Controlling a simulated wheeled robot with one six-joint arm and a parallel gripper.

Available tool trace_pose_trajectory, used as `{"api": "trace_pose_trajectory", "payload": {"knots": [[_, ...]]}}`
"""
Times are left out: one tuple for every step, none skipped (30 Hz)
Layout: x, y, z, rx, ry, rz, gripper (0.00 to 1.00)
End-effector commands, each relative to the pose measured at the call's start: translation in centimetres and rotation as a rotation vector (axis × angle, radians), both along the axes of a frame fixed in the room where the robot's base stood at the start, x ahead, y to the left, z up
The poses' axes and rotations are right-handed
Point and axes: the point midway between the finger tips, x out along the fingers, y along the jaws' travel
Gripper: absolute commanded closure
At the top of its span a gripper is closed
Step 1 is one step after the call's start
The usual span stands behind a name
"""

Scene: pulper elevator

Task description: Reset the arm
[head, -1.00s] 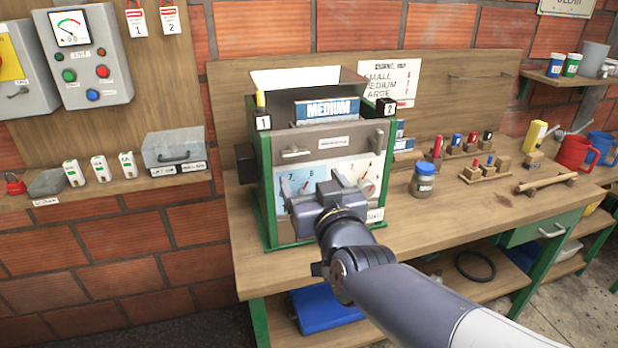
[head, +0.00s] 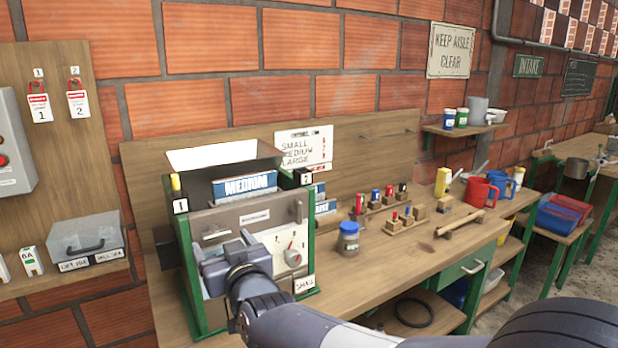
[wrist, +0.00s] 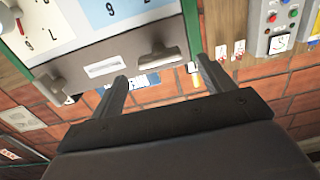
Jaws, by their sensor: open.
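My gripper (head: 232,262) is in front of the lower front of the green-framed box (head: 184,262) on the bench in the head view, and it hides part of the dial panel. In the wrist view my gripper (wrist: 120,92) shows two fingers spread apart with nothing between them. The box's grey front bar (wrist: 110,68) with its metal handles lies just beyond the fingertips there. Whether the fingers touch the box cannot be told. My arm reaches in from the lower right of the head view.
A blue-lidded jar (head: 348,240) stands right of the box. A grey case (head: 88,240) sits on the left shelf.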

Motion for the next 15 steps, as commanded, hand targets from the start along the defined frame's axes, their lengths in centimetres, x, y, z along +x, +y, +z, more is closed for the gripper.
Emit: {"api": "trace_pose_trajectory", "payload": {"knots": [[0.7,0.4,0.1,-0.002,0.001,0.0,0.24],[1.0,0.6,0.1,-0.002,0.001,0.0,0.24],[1.4,0.9,0.1,-0.001,0.001,0.0,0.24],[1.8,1.1,0.1,-0.001,0.001,0.0,0.24],[2.0,1.2,0.0,-0.001,0.001,0.0,0.24],[2.4,1.4,0.1,0.0,0.001,0.0,0.24],[2.6,1.6,0.1,0.0,0.001,0.0,0.24],[2.8,1.7,0.0,0.0,0.001,0.0,0.24],[3.1,1.9,0.0,0.0,0.001,0.0,0.24],[3.2,2.0,0.0,0.0,0.001,0.0,0.24],[3.4,2.0,0.0,0.0,0.001,0.0,0.24],[3.5,2.1,0.0,0.001,0.001,0.0,0.24],[3.5,2.1,0.1,0.005,0.003,0.0,0.24],[3.4,2.1,0.1,0.008,0.006,0.0,0.24],[3.4,2.1,0.0,0.011,0.008,0.0,0.24]]}}
